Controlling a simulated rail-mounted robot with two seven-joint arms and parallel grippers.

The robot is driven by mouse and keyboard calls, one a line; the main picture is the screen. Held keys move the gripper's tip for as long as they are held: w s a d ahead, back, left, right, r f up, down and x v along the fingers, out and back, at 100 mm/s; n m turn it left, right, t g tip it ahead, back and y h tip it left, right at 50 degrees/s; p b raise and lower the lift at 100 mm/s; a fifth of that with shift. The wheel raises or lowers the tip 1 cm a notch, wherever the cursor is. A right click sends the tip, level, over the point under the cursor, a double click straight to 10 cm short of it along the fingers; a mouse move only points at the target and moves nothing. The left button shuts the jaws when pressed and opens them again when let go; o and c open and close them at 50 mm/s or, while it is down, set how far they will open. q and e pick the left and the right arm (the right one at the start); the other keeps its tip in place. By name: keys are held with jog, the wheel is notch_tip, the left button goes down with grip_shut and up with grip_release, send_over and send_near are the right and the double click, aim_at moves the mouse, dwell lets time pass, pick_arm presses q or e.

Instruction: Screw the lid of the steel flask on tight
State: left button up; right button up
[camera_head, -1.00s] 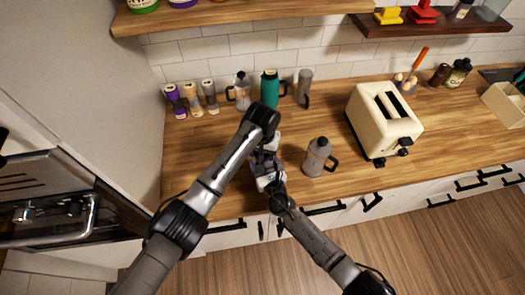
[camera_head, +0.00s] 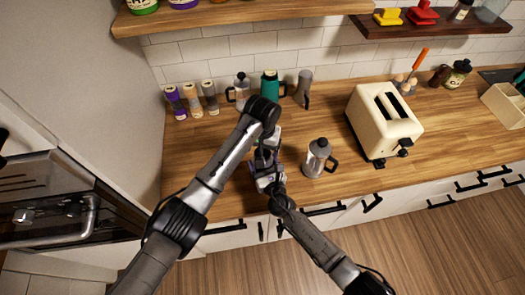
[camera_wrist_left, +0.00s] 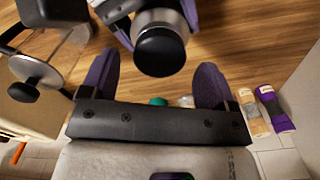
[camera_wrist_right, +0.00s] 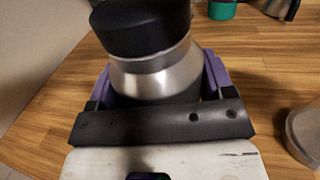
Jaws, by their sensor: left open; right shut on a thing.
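The steel flask (camera_wrist_right: 155,80) stands in my right gripper (camera_wrist_right: 160,85), whose purple fingers are closed on both sides of its body. Its black lid (camera_wrist_right: 140,30) sits on top, with a grey band beneath it. I cannot tell how tight it is. In the left wrist view the lid (camera_wrist_left: 160,50) appears between the spread purple fingers of my left gripper (camera_wrist_left: 157,70). Those fingers are open, with visible room on both sides of the lid. In the head view my left gripper (camera_head: 263,157) and right gripper (camera_head: 270,180) meet near the counter's front and mostly hide the flask.
A glass press with a black handle (camera_head: 318,158) stands close to the right of my grippers. A cream toaster (camera_head: 385,120) is farther right. A teal bottle (camera_head: 270,88), a grey bottle (camera_head: 304,88) and another press (camera_head: 240,90) line the back. Counter left of my grippers is clear.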

pick_arm(q)
jog(key=shift+r, duration=0.8)
jog(key=shift+c, duration=0.3)
jog(key=shift+d+r, duration=0.1)
jog(key=shift+d, duration=0.1)
jog(key=shift+w+d+r+n+h, duration=0.1)
jog(key=shift+d+r+n+h, duration=0.15)
jog(key=shift+r, duration=0.4)
jog(key=shift+w+d+r+n+h, duration=0.15)
jog(key=shift+d+r, duration=0.15)
jog(key=shift+r, duration=0.3)
jog(key=n, duration=0.3)
jog(key=a+n, duration=0.1)
jog(key=shift+s+r, duration=0.15)
jog(key=shift+r, duration=0.25)
jog(key=n, duration=0.4)
jog(key=shift+s+a+n+y, duration=0.15)
jog(key=shift+a+n+y, duration=0.15)
jog(key=shift+y, duration=0.1)
jog(key=shift+f, duration=4)
